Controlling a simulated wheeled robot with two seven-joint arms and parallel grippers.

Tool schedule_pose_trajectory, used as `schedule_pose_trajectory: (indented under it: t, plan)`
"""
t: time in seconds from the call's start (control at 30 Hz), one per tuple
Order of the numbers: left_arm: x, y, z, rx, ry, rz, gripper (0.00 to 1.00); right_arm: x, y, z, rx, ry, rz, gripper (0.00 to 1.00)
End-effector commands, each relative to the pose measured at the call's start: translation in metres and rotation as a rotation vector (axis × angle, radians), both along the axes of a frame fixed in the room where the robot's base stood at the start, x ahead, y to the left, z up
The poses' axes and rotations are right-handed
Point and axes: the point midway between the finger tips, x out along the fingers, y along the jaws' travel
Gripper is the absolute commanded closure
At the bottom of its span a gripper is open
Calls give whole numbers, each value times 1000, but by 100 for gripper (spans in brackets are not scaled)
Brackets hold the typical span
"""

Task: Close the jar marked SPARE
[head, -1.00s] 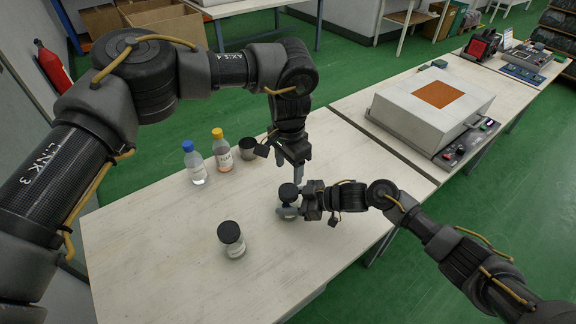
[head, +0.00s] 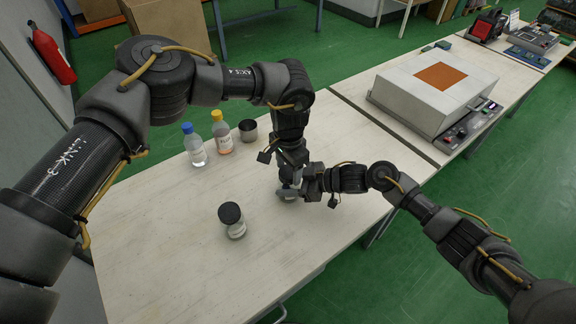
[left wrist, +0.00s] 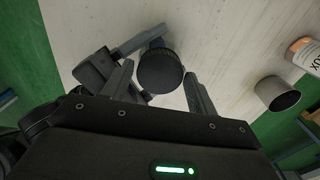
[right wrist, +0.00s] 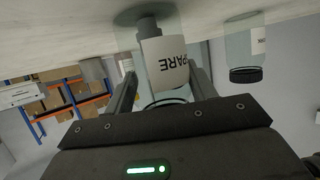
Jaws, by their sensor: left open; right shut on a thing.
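The jar marked SPARE (right wrist: 165,62) is clear with a white label; it shows upside down in the right wrist view. My right gripper (head: 294,190) is shut on this jar, which stands on the bench. A round black lid (left wrist: 160,70) shows from above in the left wrist view, at the jar's top. My left gripper (left wrist: 160,92) points down with its open fingers on either side of the lid. Whether the lid is fully seated is hidden. In the head view the arms cover most of the jar (head: 288,196).
A second jar (head: 236,230) with a black lid stands nearer on the bench. A blue-capped bottle (head: 197,152), a yellow-capped bottle (head: 223,139) and a dark cup (head: 248,130) stand behind, left of my left gripper. A white box (head: 432,97) sits on the right bench.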

Motion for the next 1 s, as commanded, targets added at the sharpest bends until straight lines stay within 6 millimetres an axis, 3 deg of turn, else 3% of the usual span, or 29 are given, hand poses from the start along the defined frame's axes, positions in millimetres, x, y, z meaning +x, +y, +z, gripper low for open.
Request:
schedule_pose_trajectory:
  t: [0.07,0.33,0.5,0.67,1.0]
  plan:
    - [0,0,0,0,0,0,43,0,0,1,1,0,0,100]
    - [0,0,0,-1,1,0,78,0,0,1,1,0,0,100]
    - [0,0,0,-1,1,-72,78,0,0,1,1,0,0,100]
    - [0,0,0,-3,2,-388,78,0,0,1,1,0,0,100]
    - [0,0,-1,-3,2,-1226,78,0,0,1,1,-1,-1,100]
